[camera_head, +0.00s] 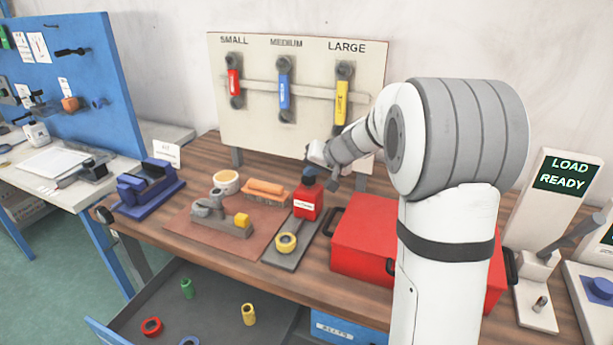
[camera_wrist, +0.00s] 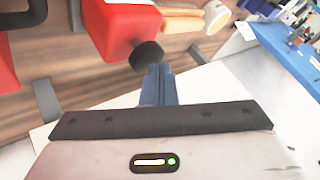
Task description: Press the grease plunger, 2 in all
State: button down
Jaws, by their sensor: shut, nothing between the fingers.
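The grease dispenser (camera_head: 307,202) is a red block with a white label, standing upright on the workbench. It also shows in the wrist view (camera_wrist: 118,25), with its dark round plunger knob (camera_wrist: 148,54) on top. My gripper (camera_wrist: 158,72) is shut and empty, its fingertips close beside the knob in the picture. In the head view my gripper (camera_head: 310,171) is just over the dispenser's top and partly covers the knob. I cannot tell whether the fingertips touch the knob.
A red toolbox (camera_head: 362,238) stands right of the dispenser. A grey tray with a yellow ring (camera_head: 286,243) lies in front. An open drawer (camera_head: 215,290) is below, a wrench board (camera_head: 218,135) behind.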

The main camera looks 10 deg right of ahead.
aim_at(311, 180)
jog(key=shift+f+b, duration=0.5)
dwell(0.3)
jog(key=shift+r, duration=0.15)
jog(key=shift+r+p, duration=0.65)
jog(key=shift+r, duration=0.8)
jog(key=shift+r, duration=0.1)
notch_tip(311, 180, up, 5)
jog(key=p, duration=0.3)
jog(key=shift+s, duration=0.1)
dwell(2.1)
